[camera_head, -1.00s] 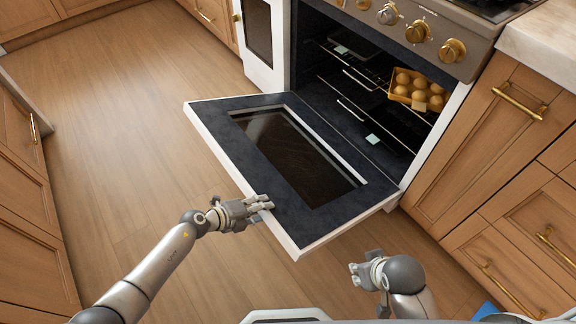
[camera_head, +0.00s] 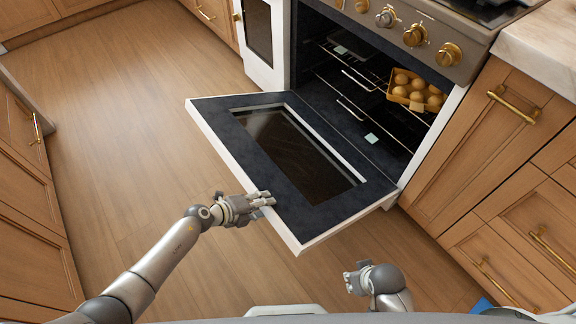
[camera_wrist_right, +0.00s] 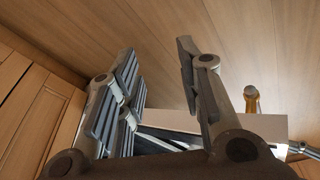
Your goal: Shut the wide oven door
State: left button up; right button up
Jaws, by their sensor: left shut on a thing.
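The wide oven door (camera_head: 235,112) hangs open, folded down and out from the oven, with a dark inner face, a window and a white edge. My left gripper (camera_head: 264,200) is at the door's outer edge, shut on that edge with its fingers over the rim. My right gripper (camera_head: 352,278) is below and right of the door's near corner, apart from it. In the right wrist view its fingers (camera_wrist_right: 165,85) stand wide apart with nothing between them, and a pale edge lies beyond.
The oven cavity holds wire racks (camera_head: 345,75) and a tray of round brown items (camera_head: 416,90). A narrow second oven door (camera_head: 258,30) is at the left. Wooden drawers with brass handles (camera_head: 517,106) stand close on the right. The floor at left is clear.

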pick_arm(q)
jog(key=shift+w+d+r+p, duration=0.15)
jog(key=shift+d+r+p, duration=0.15)
jog(key=shift+r+p, duration=0.15)
jog(key=shift+w+d+r+p, duration=0.1)
jog(key=shift+r+p, duration=0.2)
jog(key=shift+p, duration=0.2)
jog(key=shift+d+r+p, duration=0.1)
jog(key=shift+r+p, duration=0.1)
jog(key=shift+p, duration=0.2)
pick_arm(e)
jog(key=s+f, duration=0.4)
jog(key=f, duration=0.4)
jog(key=shift+s+d+f+g, duration=0.15)
jog(key=shift+d+f+g, duration=0.15)
jog(key=shift+g, duration=0.1)
